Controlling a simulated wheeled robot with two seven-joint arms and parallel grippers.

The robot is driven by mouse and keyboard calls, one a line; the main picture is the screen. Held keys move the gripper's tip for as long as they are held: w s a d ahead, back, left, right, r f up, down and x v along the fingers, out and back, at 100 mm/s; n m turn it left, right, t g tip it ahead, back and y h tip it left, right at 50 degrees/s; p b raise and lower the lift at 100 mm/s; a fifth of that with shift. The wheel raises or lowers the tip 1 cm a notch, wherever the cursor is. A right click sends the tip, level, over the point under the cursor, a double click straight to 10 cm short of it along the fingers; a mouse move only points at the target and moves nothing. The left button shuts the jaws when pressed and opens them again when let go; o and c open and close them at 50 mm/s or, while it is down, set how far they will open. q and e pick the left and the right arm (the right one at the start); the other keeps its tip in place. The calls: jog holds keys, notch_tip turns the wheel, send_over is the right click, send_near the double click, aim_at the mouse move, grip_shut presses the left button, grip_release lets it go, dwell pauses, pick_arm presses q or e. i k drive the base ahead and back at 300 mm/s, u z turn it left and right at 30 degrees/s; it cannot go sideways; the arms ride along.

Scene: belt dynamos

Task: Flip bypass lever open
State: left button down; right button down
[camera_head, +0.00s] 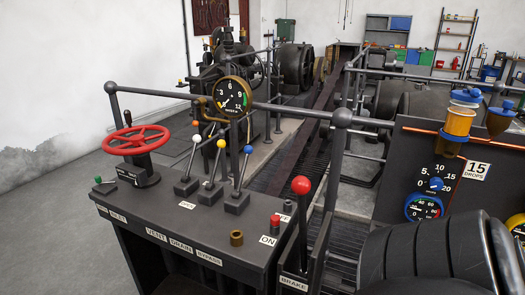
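Three levers stand in a row on a dark control console (190,235). One has a white knob (196,138), one a yellow knob (221,143), and the rightmost a blue knob (248,149). All three shafts lean up and to the right from their dark base blocks. Labels on the console's front edge read VENT, DRAIN and BYPASS from left to right. By that order, the blue-knobbed lever is the bypass lever (242,172). A small white label (187,205) lies in front of the levers, too small to read surely.
A red handwheel (136,140) stands left of the levers. A pressure gauge (232,96) on a rail is behind them. A red-knobbed brake lever (302,186) and a red button (275,221) are to the right.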

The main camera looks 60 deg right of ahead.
aim_at(248, 149)
jog(key=z, duration=1)
